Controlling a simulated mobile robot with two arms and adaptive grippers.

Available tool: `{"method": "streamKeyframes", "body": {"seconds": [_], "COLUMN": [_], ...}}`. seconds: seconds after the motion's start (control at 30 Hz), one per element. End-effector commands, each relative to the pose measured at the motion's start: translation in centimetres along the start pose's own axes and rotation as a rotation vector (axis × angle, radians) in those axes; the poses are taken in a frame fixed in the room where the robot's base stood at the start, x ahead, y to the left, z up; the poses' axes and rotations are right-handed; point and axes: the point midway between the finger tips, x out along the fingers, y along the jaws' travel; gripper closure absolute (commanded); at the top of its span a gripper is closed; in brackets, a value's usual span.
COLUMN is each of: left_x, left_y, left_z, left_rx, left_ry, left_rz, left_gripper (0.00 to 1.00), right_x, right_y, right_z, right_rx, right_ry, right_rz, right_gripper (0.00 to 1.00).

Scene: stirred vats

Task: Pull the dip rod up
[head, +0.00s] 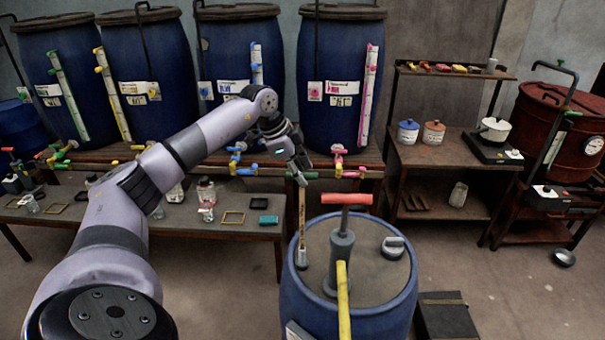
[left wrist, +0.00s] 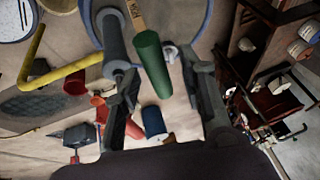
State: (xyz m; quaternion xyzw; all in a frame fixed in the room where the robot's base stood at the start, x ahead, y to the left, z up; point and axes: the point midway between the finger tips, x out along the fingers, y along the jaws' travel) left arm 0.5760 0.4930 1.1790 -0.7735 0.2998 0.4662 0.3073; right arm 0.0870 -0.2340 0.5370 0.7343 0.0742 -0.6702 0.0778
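The dip rod is a flat wooden stick (head: 302,215) standing upright in the lid of the blue drum (head: 370,317) in front of me. Its green handle (left wrist: 152,62) shows large in the left wrist view, with the marked wooden stick (left wrist: 135,14) beyond it. My left gripper (head: 299,172) is at the top of the rod in the head view, partly covering the handle. In the left wrist view my left gripper (left wrist: 164,98) is open, its fingers apart on either side of the handle's near end. I see no finger touching it. My right gripper is not in view.
A hand pump with a red T-handle (head: 346,198) and yellow spout (head: 343,300) stands on the drum lid, close right of the rod. A grey cap (head: 393,247) is on the lid. A bench (head: 250,230) with small items stands behind left. Open floor lies right.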

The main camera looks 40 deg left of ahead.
Motion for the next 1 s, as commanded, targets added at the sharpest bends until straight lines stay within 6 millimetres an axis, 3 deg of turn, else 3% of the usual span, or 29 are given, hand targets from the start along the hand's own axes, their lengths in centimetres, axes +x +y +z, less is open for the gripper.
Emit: {"method": "streamKeyframes", "body": {"seconds": [0.3,0.5,1.0], "left_x": [-6.8,-9.7,-10.6], "left_y": [-0.2,-0.1,-0.1], "left_z": [0.0,0.0,0.1], "left_rx": [-0.001,-0.001,-0.001], "left_ry": [0.001,0.002,0.0], "left_rz": [-0.007,-0.005,-0.003], "left_gripper": [0.62,0.62,0.62], "right_x": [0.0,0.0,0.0], "right_y": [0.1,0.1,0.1], "right_z": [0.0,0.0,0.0], "right_rx": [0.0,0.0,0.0], "right_ry": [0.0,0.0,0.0], "right_rz": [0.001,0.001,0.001], "right_gripper": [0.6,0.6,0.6]}}
